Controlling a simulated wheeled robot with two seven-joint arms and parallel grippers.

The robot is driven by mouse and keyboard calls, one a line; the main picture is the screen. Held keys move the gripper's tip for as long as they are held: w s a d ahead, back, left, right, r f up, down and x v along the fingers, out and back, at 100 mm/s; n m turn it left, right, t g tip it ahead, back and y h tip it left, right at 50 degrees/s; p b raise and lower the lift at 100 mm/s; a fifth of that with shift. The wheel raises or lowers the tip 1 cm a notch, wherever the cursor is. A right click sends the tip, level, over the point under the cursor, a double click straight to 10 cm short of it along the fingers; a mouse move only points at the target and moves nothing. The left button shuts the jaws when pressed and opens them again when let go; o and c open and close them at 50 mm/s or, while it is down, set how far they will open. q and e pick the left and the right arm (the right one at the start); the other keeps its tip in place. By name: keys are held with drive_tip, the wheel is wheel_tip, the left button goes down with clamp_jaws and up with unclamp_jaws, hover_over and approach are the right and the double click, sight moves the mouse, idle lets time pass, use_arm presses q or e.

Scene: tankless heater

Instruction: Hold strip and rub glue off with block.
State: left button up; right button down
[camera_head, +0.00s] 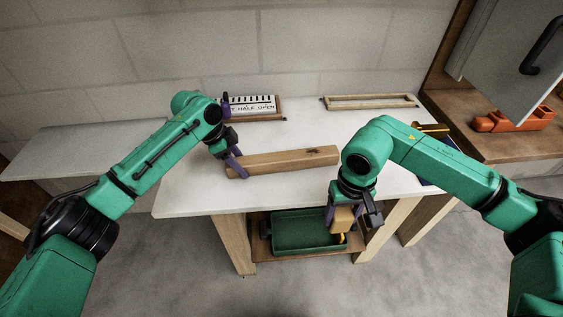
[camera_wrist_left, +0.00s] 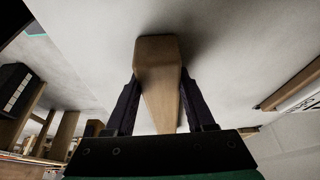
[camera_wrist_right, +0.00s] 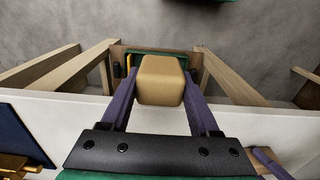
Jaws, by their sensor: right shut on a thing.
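The wooden strip (camera_head: 280,160) lies along the white table, its right end by my right arm. A dark mark (camera_head: 318,154) shows near that end; I cannot tell whether it is glue. My left gripper (camera_head: 236,166) is at the strip's left end. In the left wrist view its fingers (camera_wrist_left: 158,80) lie against both sides of the strip (camera_wrist_left: 157,55). My right gripper (camera_head: 345,214) is shut on a tan block (camera_head: 342,219), held beyond the table's front edge, apart from the strip. The block (camera_wrist_right: 161,80) fills the gap between the fingers in the right wrist view.
A green tray (camera_head: 285,232) sits on the shelf under the table (camera_head: 190,195). A lettered sign (camera_head: 250,105) and a wooden frame (camera_head: 370,101) are at the back. An orange object (camera_head: 512,120) rests on the right counter. The tabletop between strip and sign is clear.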

use_arm(q)
clamp_jaws()
idle(0.4)
